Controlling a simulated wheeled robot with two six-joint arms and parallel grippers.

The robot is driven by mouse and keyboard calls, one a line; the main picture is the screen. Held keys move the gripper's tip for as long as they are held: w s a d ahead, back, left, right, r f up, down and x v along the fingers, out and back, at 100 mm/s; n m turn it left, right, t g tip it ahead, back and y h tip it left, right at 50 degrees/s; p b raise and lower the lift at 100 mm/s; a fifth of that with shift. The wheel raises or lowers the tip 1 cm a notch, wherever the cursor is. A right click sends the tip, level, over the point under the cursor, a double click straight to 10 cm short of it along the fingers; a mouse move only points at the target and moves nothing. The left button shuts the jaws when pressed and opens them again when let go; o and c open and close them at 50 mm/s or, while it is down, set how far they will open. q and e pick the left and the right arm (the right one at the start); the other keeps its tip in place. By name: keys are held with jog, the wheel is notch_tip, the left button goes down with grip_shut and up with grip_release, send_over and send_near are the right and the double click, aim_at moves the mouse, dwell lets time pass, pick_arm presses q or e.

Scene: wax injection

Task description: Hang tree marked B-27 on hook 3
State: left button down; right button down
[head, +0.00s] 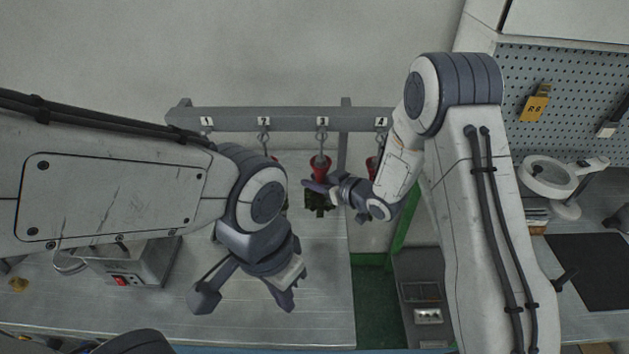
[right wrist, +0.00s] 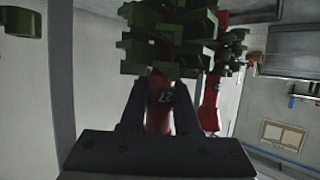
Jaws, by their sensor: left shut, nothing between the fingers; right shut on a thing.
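The tree with the red cup (head: 320,164) and green wax pieces (head: 317,203) is upright directly under the rod of hook 3 (head: 322,143). My right gripper (head: 312,186) is shut on it. In the right wrist view the fingers (right wrist: 158,105) hold its red stem (right wrist: 159,100), where a "27" shows; the letter before it is not readable. The cup appears to meet the lower end of hook 3, but I cannot tell whether it is hooked on. My left gripper (head: 286,300) is shut and empty, low over the bench.
The grey rail (head: 290,113) carries several numbered hooks. A red cup (head: 372,165) hangs at hook 4, close to my right arm; another red part (head: 274,158) shows at hook 2. A metal machine (head: 135,265) stands on the bench at left. Bare bench (head: 325,290) lies right of my left gripper.

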jog(key=c, duration=0.6)
grip_release()
jog(key=shift+o, duration=0.2)
jog(key=shift+s+d, duration=0.1)
jog(key=shift+s+d+r, duration=0.1)
jog(key=shift+s+d, duration=0.05)
jog(key=shift+d, duration=0.1)
jog(key=b+v, duration=0.2)
jog(key=v, duration=0.8)
jog(key=s+r+g+h, duration=0.1)
jog(key=s+g+h, duration=0.1)
jog(key=s, duration=0.7)
jog(key=s+a+r+m+g+h, duration=0.1)
jog(key=s+r+g+h, duration=0.1)
jog(key=s, duration=0.8)
jog(key=s+r+g+h, duration=0.1)
jog(key=s+g+h, duration=0.3)
jog(key=s, duration=0.6)
jog(key=shift+a+r+m+g, duration=0.3)
jog(key=shift+r+g, duration=0.05)
jog(key=shift+g, duration=0.35)
